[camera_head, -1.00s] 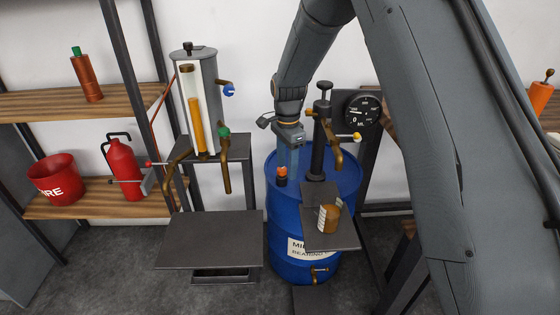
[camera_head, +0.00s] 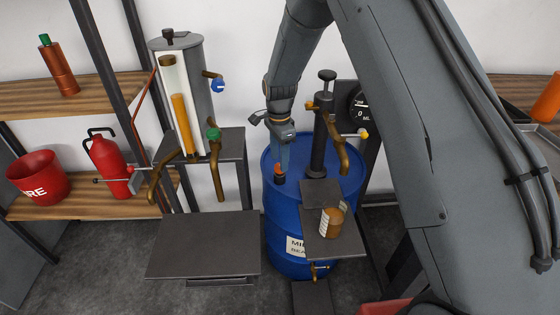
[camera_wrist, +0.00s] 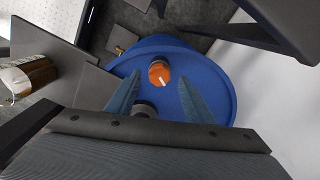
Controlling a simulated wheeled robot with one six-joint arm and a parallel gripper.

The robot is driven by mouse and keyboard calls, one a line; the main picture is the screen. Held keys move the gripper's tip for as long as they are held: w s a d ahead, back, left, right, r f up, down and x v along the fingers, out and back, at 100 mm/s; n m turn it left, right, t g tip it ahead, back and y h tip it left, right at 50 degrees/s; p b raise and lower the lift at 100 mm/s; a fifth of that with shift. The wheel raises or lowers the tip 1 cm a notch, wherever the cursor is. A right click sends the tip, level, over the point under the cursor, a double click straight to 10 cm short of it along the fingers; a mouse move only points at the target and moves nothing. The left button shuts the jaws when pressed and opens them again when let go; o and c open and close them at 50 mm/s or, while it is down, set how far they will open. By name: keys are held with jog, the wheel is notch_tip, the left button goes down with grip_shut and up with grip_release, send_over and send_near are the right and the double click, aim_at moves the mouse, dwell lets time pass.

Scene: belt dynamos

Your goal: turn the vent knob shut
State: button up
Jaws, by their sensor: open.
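The vent knob is orange with a white line on its top and stands on the lid of the blue drum. It shows in the wrist view (camera_wrist: 159,73) and, small, in the head view (camera_head: 279,170). The blue drum (camera_head: 284,222) stands on the floor. My gripper (camera_wrist: 157,88) is open in the wrist view, its two blue-grey fingers on either side of the knob's line, with the knob just past their tips. I cannot tell whether the fingers touch it. In the head view my gripper (camera_head: 281,160) points down over the lid, close to the knob.
A pump column (camera_head: 319,130) with a brass spout rises right of the knob. A small shelf (camera_head: 345,246) in front bears an amber jar (camera_head: 331,220). A gauge (camera_head: 360,108) is behind. A glass-fronted oil dispenser (camera_head: 184,95) and an empty grey shelf (camera_head: 205,242) are left.

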jog(key=shift+d+f, duration=0.1)
jog(key=shift+f, duration=1.05)
jog(key=c, duration=1)
jog(key=shift+c, duration=0.2)
